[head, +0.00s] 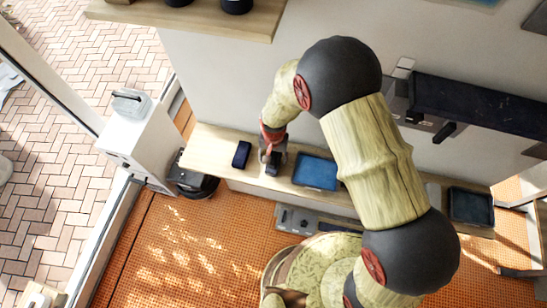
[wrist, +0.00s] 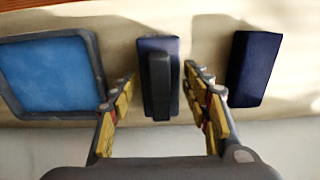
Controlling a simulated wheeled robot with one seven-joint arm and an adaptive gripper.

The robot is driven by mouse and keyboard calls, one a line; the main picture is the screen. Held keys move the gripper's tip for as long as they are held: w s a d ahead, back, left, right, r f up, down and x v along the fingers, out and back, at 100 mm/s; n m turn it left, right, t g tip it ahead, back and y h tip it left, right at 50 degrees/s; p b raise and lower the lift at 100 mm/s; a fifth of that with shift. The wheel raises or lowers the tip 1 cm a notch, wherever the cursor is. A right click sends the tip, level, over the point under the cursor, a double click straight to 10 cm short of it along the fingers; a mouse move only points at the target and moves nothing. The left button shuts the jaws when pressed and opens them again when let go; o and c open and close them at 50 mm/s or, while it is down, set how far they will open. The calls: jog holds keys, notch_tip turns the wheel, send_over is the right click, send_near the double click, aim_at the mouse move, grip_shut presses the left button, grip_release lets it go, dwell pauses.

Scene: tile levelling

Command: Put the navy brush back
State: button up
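A navy brush with a raised dark handle (wrist: 160,85) lies on a pale wooden shelf (head: 210,148), in the middle of the wrist view. In the head view the brush (head: 273,168) shows just below my gripper (head: 272,152). My gripper is open, with one finger on each side of the brush in the wrist view (wrist: 158,78). A gap shows between each finger and the brush, and nothing is held. A plain navy block (wrist: 254,68) lies beside it, to the right in the wrist view and to the left in the head view (head: 241,154).
A blue tray (head: 316,172) lies on the shelf close to the brush. A darker tray (head: 470,207) is farther right. A white cabinet (head: 142,140) and a black round object (head: 192,182) stand off the shelf's left end. My arm hides part of the shelf.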

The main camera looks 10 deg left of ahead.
jog(key=shift+o, duration=0.6)
jog(key=shift+r, duration=0.1)
jog(key=shift+r, duration=0.3)
notch_tip(320, 180, up, 12)
notch_tip(320, 180, up, 8)
jog(key=t, duration=0.1)
send_over(274, 156)
jog(key=w+d, duration=0.2)
jog(key=d, duration=0.3)
jog(key=s+d+r+t, duration=0.2)
jog(key=s+d+r, duration=0.2)
jog(key=d+r, duration=0.7)
jog(key=s+d+r+t, duration=0.2)
jog(key=s+d+r, duration=0.8)
jog(key=s, duration=0.2)
jog(key=shift+s+d+r+n+t+b, duration=0.25)
jog(key=shift+d+r+n+t+b, duration=0.05)
jog(key=shift+d+r+n+b, duration=0.1)
